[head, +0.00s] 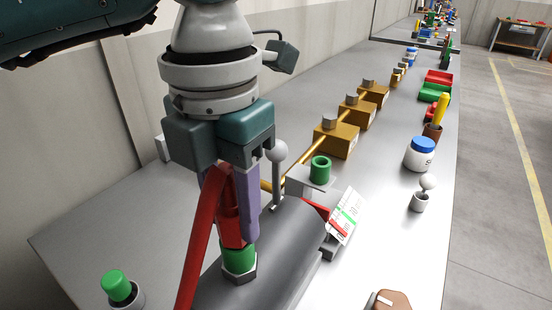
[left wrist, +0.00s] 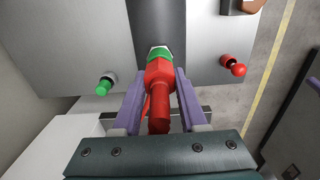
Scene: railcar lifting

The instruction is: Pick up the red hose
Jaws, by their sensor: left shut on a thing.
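The red hose (head: 200,235) has a thick red end piece between the purple fingers of my left gripper (head: 232,222). In the left wrist view the red end (left wrist: 158,85) lies between the two fingers (left wrist: 160,98), and the gripper is shut on it. The hose's tip meets a green ring (head: 239,260) on a metal nut on top of the dark grey cylinder (head: 290,245). The hose hangs down and leaves the head view at the bottom. I cannot tell whether the tip touches the ring.
A green knob (head: 117,286) stands at the front left of the grey table (head: 90,235). A lever with a grey ball (head: 277,152), a card (head: 346,214), and a white jar with a blue lid (head: 419,154) stand to the right. Brass blocks (head: 335,139) line a pipe farther back.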

